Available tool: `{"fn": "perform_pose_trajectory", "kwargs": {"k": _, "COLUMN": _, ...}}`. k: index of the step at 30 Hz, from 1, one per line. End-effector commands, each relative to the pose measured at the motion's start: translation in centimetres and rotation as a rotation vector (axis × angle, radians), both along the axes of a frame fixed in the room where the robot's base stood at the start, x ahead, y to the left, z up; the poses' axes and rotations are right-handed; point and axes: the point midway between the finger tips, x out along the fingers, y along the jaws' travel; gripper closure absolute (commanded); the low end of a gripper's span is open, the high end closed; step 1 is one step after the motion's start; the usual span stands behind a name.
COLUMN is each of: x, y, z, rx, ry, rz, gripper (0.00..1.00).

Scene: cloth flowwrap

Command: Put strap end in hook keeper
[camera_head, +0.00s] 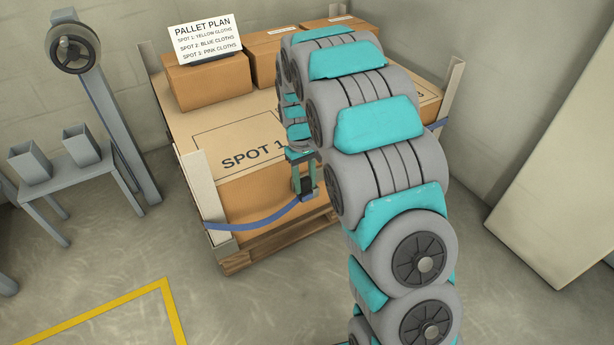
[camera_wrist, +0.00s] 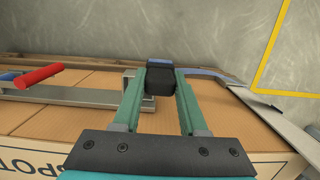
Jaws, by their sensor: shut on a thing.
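My gripper (camera_head: 303,182) is in front of the pallet load, near the top front edge of the front carton. It is shut on the black strap end (camera_wrist: 160,78), which sits between the two teal fingers in the wrist view. The blue strap (camera_head: 262,221) hangs slack from the left corner post to my gripper; it also shows in the wrist view (camera_wrist: 203,73). In the wrist view, a grey metal bar with a red handle (camera_wrist: 40,76) lies left of my fingers. Its squared end is partly hidden by the left finger. I cannot tell whether this holds the hook keeper.
Corner posts (camera_head: 198,190) stand around the cartons on a wooden pallet (camera_head: 240,260). Another piece of blue strap (camera_head: 438,125) shows at the right. A sign (camera_head: 207,38) stands on a back carton. A grey table (camera_head: 75,165) is at left. Floor in front is clear.

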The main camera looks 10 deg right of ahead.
Motion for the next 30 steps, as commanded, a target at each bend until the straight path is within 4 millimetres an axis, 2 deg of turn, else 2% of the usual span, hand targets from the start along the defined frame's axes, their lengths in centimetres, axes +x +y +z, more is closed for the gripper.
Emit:
{"fn": "perform_pose_trajectory", "kwargs": {"k": 3, "x": 2.2, "y": -0.7, "z": -0.3, "rx": 0.000, "ry": 0.003, "rz": -0.001, "gripper": 1.00}}
{"fn": "perform_pose_trajectory", "kwargs": {"k": 9, "x": 4.8, "y": -1.5, "z": -0.6, "rx": 0.000, "ry": 0.001, "rz": -0.001, "gripper": 1.00}}
{"fn": "perform_pose_trajectory", "kwargs": {"k": 17, "x": 5.8, "y": -1.9, "z": -0.6, "rx": 0.000, "ry": 0.004, "rz": -0.001, "gripper": 1.00}}
{"fn": "perform_pose_trajectory", "kwargs": {"k": 24, "x": 5.7, "y": -1.9, "z": -4.0, "rx": 0.000, "ry": 0.007, "rz": -0.001, "gripper": 1.00}}
{"fn": "perform_pose_trajectory", "kwargs": {"k": 30, "x": 5.8, "y": -1.9, "z": -4.2, "rx": 0.000, "ry": 0.003, "rz": -0.001, "gripper": 1.00}}
